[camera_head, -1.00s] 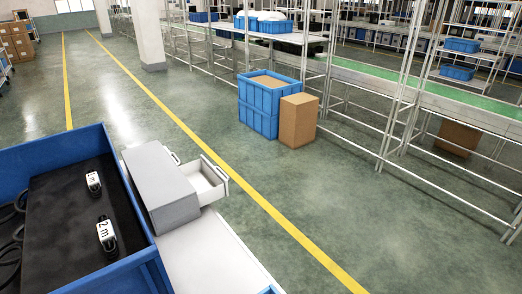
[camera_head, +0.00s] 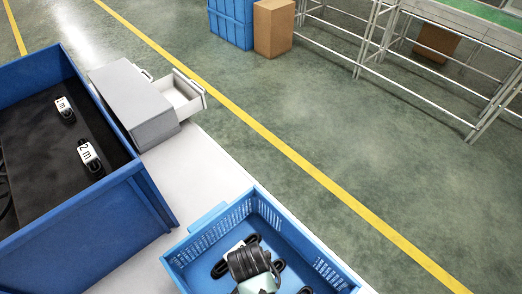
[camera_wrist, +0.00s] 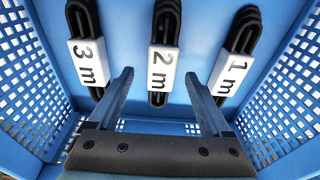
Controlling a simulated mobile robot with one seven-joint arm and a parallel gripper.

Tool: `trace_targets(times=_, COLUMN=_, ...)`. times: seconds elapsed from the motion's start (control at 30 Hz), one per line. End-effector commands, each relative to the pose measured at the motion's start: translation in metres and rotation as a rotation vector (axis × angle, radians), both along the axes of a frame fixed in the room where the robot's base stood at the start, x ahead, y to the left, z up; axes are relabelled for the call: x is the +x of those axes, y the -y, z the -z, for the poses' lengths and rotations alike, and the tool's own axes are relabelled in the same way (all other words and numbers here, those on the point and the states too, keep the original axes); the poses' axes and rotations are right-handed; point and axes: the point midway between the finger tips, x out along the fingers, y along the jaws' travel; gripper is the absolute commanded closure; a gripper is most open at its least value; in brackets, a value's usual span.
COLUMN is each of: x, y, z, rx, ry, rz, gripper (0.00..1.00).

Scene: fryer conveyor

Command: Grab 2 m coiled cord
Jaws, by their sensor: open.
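The 2 m coiled cord (camera_wrist: 158,98) is black with a white "2 m" label and lies on the floor of a blue perforated basket (camera_wrist: 292,87). It is in the middle of the wrist view, between the 3 m cord (camera_wrist: 84,18) on the left and the 1 m cord (camera_wrist: 243,32) on the right. My gripper (camera_wrist: 158,78) is open and empty, with one fingertip on each side of the 2 m label in the picture. Its height above the cord is hard to tell. In the head view the basket (camera_head: 203,243) is at the bottom, with my arm's end over it hiding part of the cords.
A larger blue bin (camera_head: 75,240) at the left has a dark bed with cords labelled "1 m" (camera_head: 64,107) and "2 m" (camera_head: 90,157). A grey drawer box (camera_head: 135,105) with its drawer open (camera_head: 183,98) stands behind. White table surface (camera_head: 190,170) between them is clear.

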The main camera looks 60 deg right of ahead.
Motion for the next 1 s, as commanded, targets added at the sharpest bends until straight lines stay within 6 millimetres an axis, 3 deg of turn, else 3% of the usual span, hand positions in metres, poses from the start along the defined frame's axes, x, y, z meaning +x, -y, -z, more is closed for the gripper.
trace_targets(times=0.2, x=0.001, y=0.002, z=0.025, rx=0.0, ry=-0.001, rz=0.001, gripper=0.18)
trace_targets(times=0.53, x=0.001, y=0.003, z=0.029, rx=0.0, ry=0.001, rz=0.0, gripper=0.19)
trace_targets(times=0.9, x=0.001, y=0.003, z=0.029, rx=0.0, ry=0.001, rz=0.0, gripper=0.86)
trace_targets(times=1.0, x=0.001, y=0.003, z=0.029, rx=-0.001, ry=0.001, rz=0.0, gripper=1.0)
